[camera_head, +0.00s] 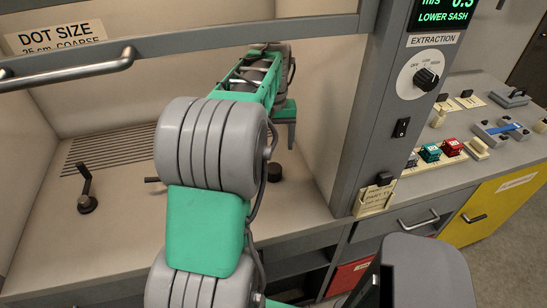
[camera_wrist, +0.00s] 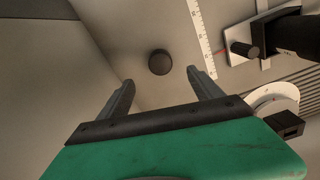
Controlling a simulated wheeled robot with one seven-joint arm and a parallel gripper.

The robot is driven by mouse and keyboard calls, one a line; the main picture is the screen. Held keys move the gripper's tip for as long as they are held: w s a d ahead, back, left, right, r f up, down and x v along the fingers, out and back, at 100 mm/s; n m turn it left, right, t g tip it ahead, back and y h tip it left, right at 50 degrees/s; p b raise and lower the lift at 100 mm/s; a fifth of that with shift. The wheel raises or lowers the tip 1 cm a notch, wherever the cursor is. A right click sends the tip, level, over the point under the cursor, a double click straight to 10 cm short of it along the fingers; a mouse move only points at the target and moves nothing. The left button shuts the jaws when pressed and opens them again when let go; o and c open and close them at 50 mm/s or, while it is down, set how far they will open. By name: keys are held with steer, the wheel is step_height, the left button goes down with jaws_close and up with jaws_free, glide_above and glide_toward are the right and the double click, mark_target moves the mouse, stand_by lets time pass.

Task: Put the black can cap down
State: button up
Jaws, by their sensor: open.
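The black can cap (camera_head: 274,172) rests on the floor of the hood, just right of my arm. In the wrist view it is a round dark disc (camera_wrist: 160,62) just beyond the fingertips, roughly centred between them. My gripper (camera_head: 291,145) is above and slightly right of the cap in the head view. In the wrist view my gripper (camera_wrist: 161,76) has its two grey fingers spread apart with nothing between them. The cap is apart from the fingers. My arm hides part of the hood floor in the head view.
A black-handled valve (camera_head: 87,203) stands on the hood floor at left. The sash bar (camera_head: 70,70) crosses above. A frame post (camera_head: 365,120) stands right of my arm. In the wrist view, a ruler strip (camera_wrist: 203,40) and a black-handled device (camera_wrist: 262,42) lie right of the cap.

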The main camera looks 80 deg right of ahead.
steer(key=w+a+r+n+t+h, duration=0.1)
steer(key=w+a+n, duration=0.2)
steer(key=w+a, duration=0.7)
steer(key=w+a+r+n, duration=0.2)
steer(key=w+a+n, duration=0.2)
steer(key=w+a, duration=0.7)
steer(key=w+a+f+n+t, duration=0.1)
steer(key=a+f+n, duration=0.1)
steer(key=a, duration=1.1)
steer(key=w+a+f+n+t+y, duration=0.1)
steer(key=a+n, duration=0.4)
steer(key=a, duration=0.8)
steer(key=shift+w+a+f+t, duration=0.2)
steer(key=shift+w+f+t, duration=0.1)
steer(key=shift+w+f, duration=0.4)
steer(key=shift+s, duration=0.1)
steer(key=shift+c, duration=0.3)
